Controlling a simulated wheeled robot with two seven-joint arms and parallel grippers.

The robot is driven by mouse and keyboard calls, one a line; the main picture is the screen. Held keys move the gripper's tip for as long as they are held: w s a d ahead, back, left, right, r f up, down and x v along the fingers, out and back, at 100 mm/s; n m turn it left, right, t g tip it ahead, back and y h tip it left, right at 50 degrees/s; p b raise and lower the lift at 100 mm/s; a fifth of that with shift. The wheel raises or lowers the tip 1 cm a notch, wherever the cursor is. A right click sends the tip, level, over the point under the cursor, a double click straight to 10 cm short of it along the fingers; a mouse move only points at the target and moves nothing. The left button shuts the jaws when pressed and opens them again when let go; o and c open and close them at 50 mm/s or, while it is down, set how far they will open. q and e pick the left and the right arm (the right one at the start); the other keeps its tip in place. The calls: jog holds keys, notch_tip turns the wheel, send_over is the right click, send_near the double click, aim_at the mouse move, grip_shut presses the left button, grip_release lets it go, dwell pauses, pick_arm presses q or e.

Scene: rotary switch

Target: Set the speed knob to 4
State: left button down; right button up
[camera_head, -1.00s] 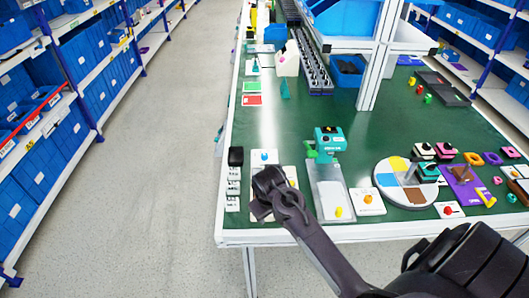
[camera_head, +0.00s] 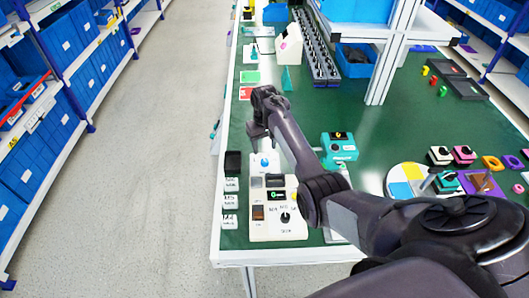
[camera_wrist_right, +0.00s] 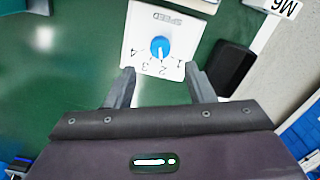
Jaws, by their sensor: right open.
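The speed knob (camera_wrist_right: 160,48) is round and blue, on a white plate (camera_wrist_right: 140,32) marked SPEED, with the numbers 1 to 4 around it. In the right wrist view the plate appears upside down. A thin pale mark on the knob seems to point near the 2. In the head view the blue knob (camera_head: 264,160) sits near the table's left edge. My right gripper (camera_wrist_right: 160,86) is open and empty, its two fingers apart just below the knob in the wrist view. In the head view the right gripper (camera_head: 257,131) is just beyond the plate. My left gripper is not in view.
A white panel (camera_head: 260,232) with a black dial and small display stands nearer the front edge. A black block (camera_head: 233,162) and small white labelled blocks line the left edge. A teal device (camera_head: 340,147) stands to the right. Green table surface is free farther back.

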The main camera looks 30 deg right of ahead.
aim_at(265, 160)
jog(key=shift+s+a+f, duration=0.15)
jog(key=shift+s+f, duration=0.05)
jog(key=shift+f, duration=0.45)
jog(key=shift+s+a+f, duration=0.1)
jog(key=shift+s+f, duration=0.1)
jog(key=shift+f, duration=0.4)
jog(key=f, duration=0.2)
jog(key=shift+w+d+f, duration=0.15)
jog(key=shift+w+f, duration=0.1)
jog(key=shift+f, duration=0.15)
jog(key=shift+d+f, duration=0.1)
jog(key=shift+f, duration=0.4)
jog(key=c, duration=1)
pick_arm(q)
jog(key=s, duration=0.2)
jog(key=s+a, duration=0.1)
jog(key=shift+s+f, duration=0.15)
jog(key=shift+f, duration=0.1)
